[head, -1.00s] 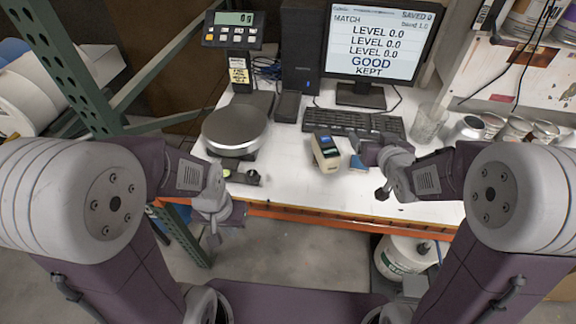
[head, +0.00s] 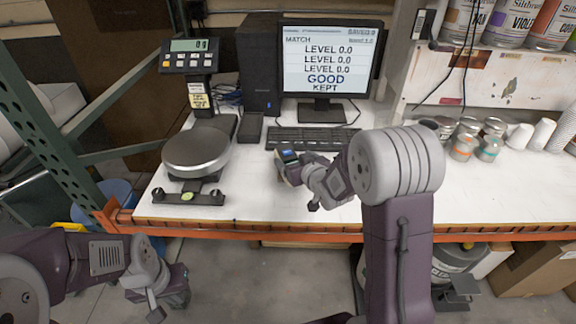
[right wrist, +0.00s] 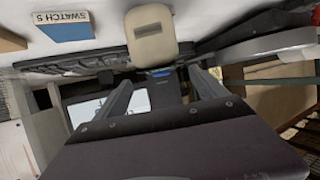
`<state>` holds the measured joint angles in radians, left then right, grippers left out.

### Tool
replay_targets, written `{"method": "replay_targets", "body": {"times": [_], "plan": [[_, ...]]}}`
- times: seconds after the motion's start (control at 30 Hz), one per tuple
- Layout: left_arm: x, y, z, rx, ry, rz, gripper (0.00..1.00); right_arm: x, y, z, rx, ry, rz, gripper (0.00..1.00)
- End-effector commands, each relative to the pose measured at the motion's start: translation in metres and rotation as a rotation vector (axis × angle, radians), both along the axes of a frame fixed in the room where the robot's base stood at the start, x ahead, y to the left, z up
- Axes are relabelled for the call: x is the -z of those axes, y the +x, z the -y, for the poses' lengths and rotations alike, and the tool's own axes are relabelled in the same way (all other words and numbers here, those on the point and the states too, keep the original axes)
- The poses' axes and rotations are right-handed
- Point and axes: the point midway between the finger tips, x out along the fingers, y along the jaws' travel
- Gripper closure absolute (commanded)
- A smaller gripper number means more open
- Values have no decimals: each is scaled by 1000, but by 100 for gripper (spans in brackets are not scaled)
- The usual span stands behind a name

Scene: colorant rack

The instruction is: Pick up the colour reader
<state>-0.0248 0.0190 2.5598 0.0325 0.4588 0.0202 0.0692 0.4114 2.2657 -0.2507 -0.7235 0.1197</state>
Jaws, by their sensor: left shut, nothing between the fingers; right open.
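The colour reader, a beige hand-held device with a dark top and small blue screen, lies on the white table (head: 255,200) in front of the keyboard. In the head view the reader (head: 289,160) is partly hidden by my right gripper (head: 297,172). In the right wrist view the reader's beige body (right wrist: 150,38) is just beyond and between the open fingers of my right gripper (right wrist: 162,82); I see no grip on it. My left gripper (head: 160,300) is shut and empty, low at the left, below the table's front edge.
A scale (head: 196,152) stands left of the reader, a keyboard (head: 312,138) and monitor (head: 326,62) behind it. A swatch 5 block (right wrist: 62,27) lies beside it in the right wrist view. Jars (head: 463,146) and cups (head: 541,134) stand at the right.

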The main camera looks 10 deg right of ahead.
Motion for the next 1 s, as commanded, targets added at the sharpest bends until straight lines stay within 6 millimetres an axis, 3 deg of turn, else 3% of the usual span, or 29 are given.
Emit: {"method": "replay_targets", "body": {"times": [0.13,0.4,0.63,0.9,0.93,1.0], "plan": [[-3,0,0,0,0,0,100,3,8,-2,-1,0,-1,18],[-10,0,0,0,0,0,100,19,46,-7,0,1,-1,18],[-10,0,0,0,0,0,100,20,48,-8,0,1,0,18],[-10,0,0,0,0,0,100,20,48,-8,0,1,0,93],[-10,0,0,0,0,0,100,20,48,-8,0,1,0,100],[-10,0,0,0,0,0,100,18,48,-8,0,1,5,100]]}}
